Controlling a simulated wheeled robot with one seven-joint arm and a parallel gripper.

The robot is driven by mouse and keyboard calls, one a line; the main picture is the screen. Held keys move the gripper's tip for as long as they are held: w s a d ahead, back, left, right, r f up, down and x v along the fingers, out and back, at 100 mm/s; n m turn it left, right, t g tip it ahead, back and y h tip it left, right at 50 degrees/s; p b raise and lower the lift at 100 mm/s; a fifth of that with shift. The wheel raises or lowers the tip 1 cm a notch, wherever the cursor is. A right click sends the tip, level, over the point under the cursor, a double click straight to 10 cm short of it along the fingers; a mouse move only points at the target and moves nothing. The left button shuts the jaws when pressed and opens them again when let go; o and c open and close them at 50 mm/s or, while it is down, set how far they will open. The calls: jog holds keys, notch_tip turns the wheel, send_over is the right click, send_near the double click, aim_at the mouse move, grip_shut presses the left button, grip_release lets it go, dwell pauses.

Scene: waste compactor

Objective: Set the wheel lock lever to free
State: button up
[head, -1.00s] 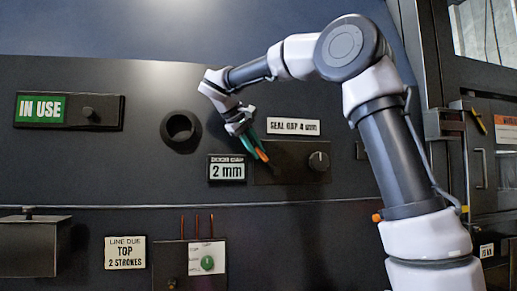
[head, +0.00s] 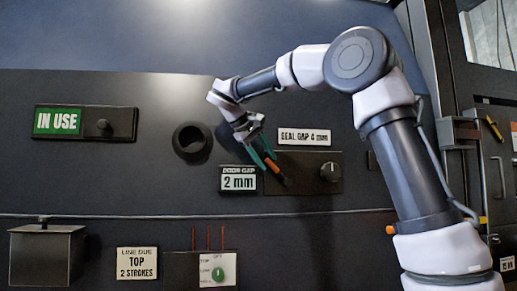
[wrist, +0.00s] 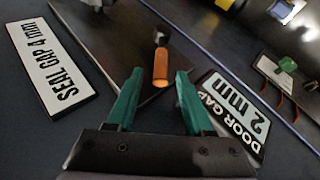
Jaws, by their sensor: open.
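An orange lever handle (head: 272,167) sticks out from a dark plate (head: 308,172) on the wall. In the wrist view the handle (wrist: 160,68) points toward my gripper, with its dark hub beyond it. No wheel lock or free marking is legible. My gripper (head: 267,160) is at the handle, with its teal fingers apart. In the wrist view my gripper (wrist: 160,82) is open, and the handle is centred in the gap at the fingertips. I cannot tell whether either finger touches it.
A round knob (head: 329,172) is on the plate's right side. The SEAL GAP sign (head: 305,137) is above and the DOOR GAP sign (head: 239,179) is at lower left. A round port (head: 190,142) and a green IN USE slider plate (head: 85,123) are farther left. A box (head: 46,257) protrudes below.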

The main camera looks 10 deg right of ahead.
jog(key=v, duration=0.9)
jog(key=shift+s+a+r, duration=0.2)
jog(key=shift+a, duration=0.05)
jog(key=shift+w+d+f, duration=0.1)
jog(key=shift+d+f, duration=0.05)
jog(key=shift+d, duration=0.15)
jog(key=c, duration=0.8)
jog(key=d+f+g+y, duration=0.1)
jog(key=d, duration=0.1)
jog(key=d+f+m+g+y, duration=0.1)
jog(key=d, duration=0.1)
jog(key=d+f+g+y, duration=0.1)
jog(key=d+f+g, duration=0.1)
jog(key=shift+w+d+f+m, duration=0.1)
jog(key=shift+w+d+m, duration=0.2)
jog(key=shift+d, duration=0.1)
grip_shut()
jog(key=w+d+r+m+y, duration=0.1)
jog(key=d+r+m+y, duration=0.1)
jog(key=d+r+y, duration=0.35)
jog(key=d+r+m+y, duration=0.1)
jog(key=d+r+y, duration=0.1)
jog(key=d+y, duration=0.55)
jog(key=shift+t, duration=0.3)
jog(key=x, duration=1.4)
jog(key=shift+w+a+r, duration=0.15)
